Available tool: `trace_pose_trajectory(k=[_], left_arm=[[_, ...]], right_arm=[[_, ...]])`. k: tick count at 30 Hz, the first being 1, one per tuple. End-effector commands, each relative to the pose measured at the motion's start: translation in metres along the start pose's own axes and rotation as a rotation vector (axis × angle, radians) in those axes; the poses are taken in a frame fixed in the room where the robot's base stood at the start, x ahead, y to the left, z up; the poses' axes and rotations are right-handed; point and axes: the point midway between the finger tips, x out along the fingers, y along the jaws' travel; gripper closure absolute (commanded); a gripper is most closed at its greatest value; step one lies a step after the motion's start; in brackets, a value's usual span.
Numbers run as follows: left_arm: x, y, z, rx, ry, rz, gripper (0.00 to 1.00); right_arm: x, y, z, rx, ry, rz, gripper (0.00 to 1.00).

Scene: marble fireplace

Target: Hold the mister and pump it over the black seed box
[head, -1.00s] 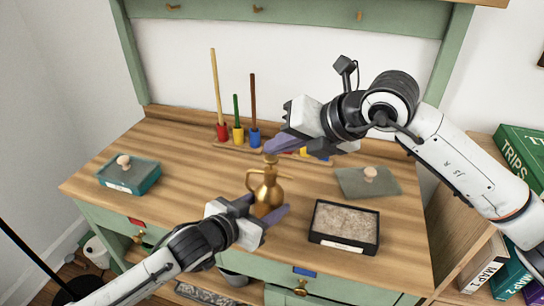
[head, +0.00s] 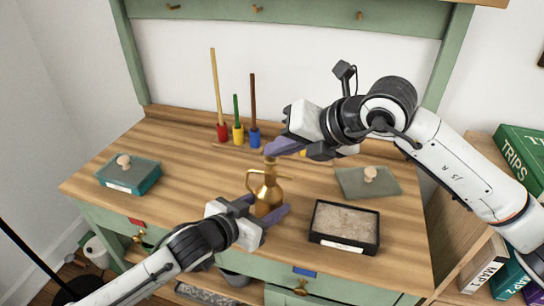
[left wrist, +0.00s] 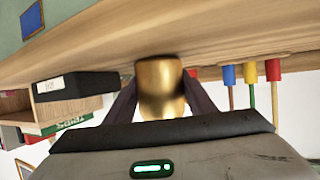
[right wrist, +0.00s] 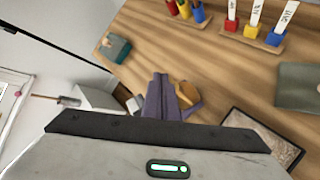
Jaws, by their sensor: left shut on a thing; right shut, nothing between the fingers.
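The brass mister (head: 267,196) is upright, left of the black seed box, in the head view. My left gripper (head: 264,211) is shut around its body; the left wrist view shows the brass body (left wrist: 161,84) between the fingers. Whether its base touches the table cannot be told. My right gripper (head: 288,147) is shut and empty, its fingers at the mister's top; contact is unclear. The right wrist view shows its closed fingers (right wrist: 158,98) beside the mister (right wrist: 188,93). The black seed box (head: 344,244), filled with pale soil, sits at the table's front right.
A grey lid (head: 355,184) with a round knob lies behind the box. A teal box (head: 130,182) with a lid stands at the left. Coloured pots with sticks (head: 238,134) stand at the back. The wooden table (head: 195,175) is clear between teal box and mister.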

Motion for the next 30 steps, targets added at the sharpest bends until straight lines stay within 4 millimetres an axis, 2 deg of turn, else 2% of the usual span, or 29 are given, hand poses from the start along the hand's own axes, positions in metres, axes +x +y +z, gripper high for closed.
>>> trace_pose_trajectory(k=[30], left_arm=[[-0.0002, 0.0004, -0.0038, 0.001, 0.008, 0.002, 0.82]], right_arm=[[0.0084, -0.0065, -0.0068, 0.001, 0.003, -0.002, 1.0]])
